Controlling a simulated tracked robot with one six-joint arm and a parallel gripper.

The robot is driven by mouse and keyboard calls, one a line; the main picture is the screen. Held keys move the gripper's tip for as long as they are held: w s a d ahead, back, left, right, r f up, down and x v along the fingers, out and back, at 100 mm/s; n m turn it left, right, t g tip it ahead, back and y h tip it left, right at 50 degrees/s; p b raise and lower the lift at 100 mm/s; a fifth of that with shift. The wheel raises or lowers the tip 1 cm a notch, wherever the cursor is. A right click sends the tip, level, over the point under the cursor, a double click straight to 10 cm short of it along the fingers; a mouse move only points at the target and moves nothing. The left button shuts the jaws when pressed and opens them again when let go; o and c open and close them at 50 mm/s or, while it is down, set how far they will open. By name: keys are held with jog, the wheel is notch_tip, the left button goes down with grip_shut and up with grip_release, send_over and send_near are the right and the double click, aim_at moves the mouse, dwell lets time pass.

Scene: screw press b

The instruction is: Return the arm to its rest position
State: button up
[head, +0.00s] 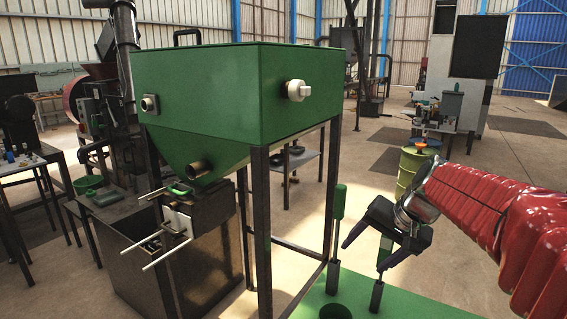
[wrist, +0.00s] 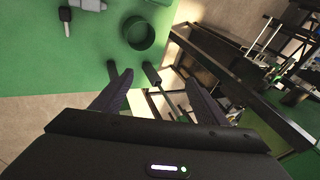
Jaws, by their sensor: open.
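My gripper (head: 363,258) is at the end of my red-sleeved arm (head: 480,205), which reaches in from the right in the head view. Its two dark fingers are spread apart and point down, over the far part of a green bench top (head: 405,300). In the wrist view the open fingers (wrist: 158,77) have nothing held between them. A dark cylindrical post end (wrist: 152,73) shows between and beyond the fingertips; I cannot tell whether it touches them.
A large green hopper (head: 215,95) on dark legs stands left of my gripper. An upright green-handled tool (head: 338,203) stands close to the left finger. A yellow-green drum (head: 412,165) stands behind. Open floor lies beyond.

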jog(key=s+a+f+n+h, duration=0.1)
jog(key=s+f+n, duration=0.1)
jog(key=s, duration=1)
jog(key=s+a+f+n+h, duration=0.2)
jog(key=s+f+n, duration=0.1)
jog(key=s, duration=0.9)
jog(key=shift+s+a+f+t+h, duration=0.2)
jog(key=shift+s+t+h, duration=0.1)
jog(key=shift+t, duration=0.1)
